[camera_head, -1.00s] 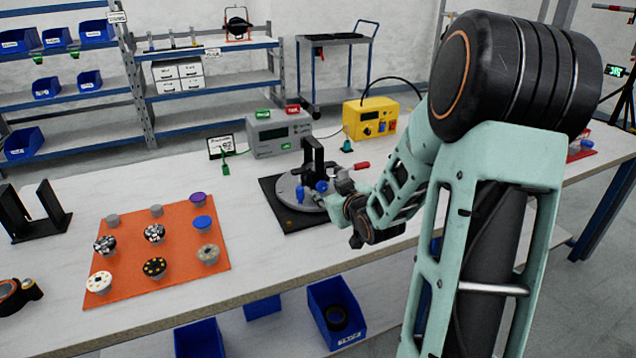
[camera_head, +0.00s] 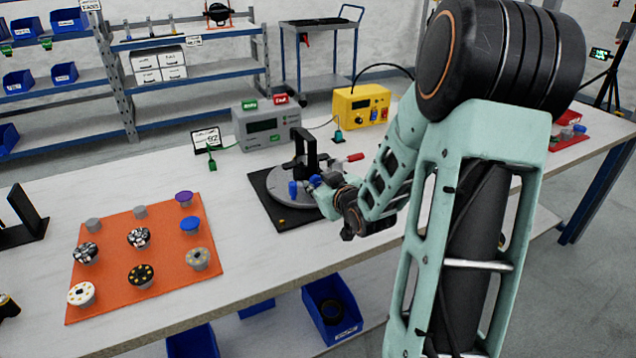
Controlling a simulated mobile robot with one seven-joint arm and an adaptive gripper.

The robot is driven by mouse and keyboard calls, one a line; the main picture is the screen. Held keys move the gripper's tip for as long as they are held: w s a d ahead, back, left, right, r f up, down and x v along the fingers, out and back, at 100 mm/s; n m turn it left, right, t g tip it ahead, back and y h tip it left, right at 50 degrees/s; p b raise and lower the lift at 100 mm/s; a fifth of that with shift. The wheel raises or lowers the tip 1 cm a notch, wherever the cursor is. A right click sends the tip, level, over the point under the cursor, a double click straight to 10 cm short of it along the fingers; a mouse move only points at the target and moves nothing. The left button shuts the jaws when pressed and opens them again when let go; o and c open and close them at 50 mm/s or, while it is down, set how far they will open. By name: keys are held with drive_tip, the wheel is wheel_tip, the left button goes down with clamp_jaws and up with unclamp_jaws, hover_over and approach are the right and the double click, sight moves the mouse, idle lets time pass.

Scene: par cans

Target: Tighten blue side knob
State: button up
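A round grey fixture (camera_head: 284,182) with a black upright bracket (camera_head: 301,146) stands on a black square mat (camera_head: 268,195) on the bench. Blue knobs show at its near side; one blue knob (camera_head: 293,188) is at the left and another blue piece (camera_head: 316,180) is just beside it. A red handle (camera_head: 355,157) sticks out to the right. My gripper (camera_head: 326,190) is at the right front of the fixture, close to the blue pieces. The fingers are small and partly hidden by my wrist, so I cannot tell whether they touch a knob or are closed.
An orange mat (camera_head: 165,280) with several round parts lies on the left of the bench (camera_head: 235,250). A grey meter box (camera_head: 262,124) and a yellow power unit (camera_head: 361,105) stand behind the fixture. A black stand (camera_head: 22,222) is at the far left. Blue bins (camera_head: 333,308) sit below.

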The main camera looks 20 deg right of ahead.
clamp_jaws()
drive_tip(key=p, duration=0.1)
drive_tip(key=m+p, duration=0.1)
drive_tip(key=p, duration=0.1)
drive_tip(key=shift+d+r+y, duration=0.15)
drive_tip(key=shift+r+y, duration=0.2)
drive_tip(key=shift+y, duration=0.05)
drive_tip(key=m+y+p, duration=0.1)
drive_tip(key=m+p, duration=0.1)
drive_tip(key=p, duration=0.1)
drive_tip(key=shift+f+p, duration=0.1)
drive_tip(key=shift+p, duration=0.25)
drive_tip(key=shift+f+y, duration=0.2)
drive_tip(key=shift+y, duration=0.1)
drive_tip(key=o, duration=0.5)
unclamp_jaws()
drive_tip(key=v, duration=1.2)
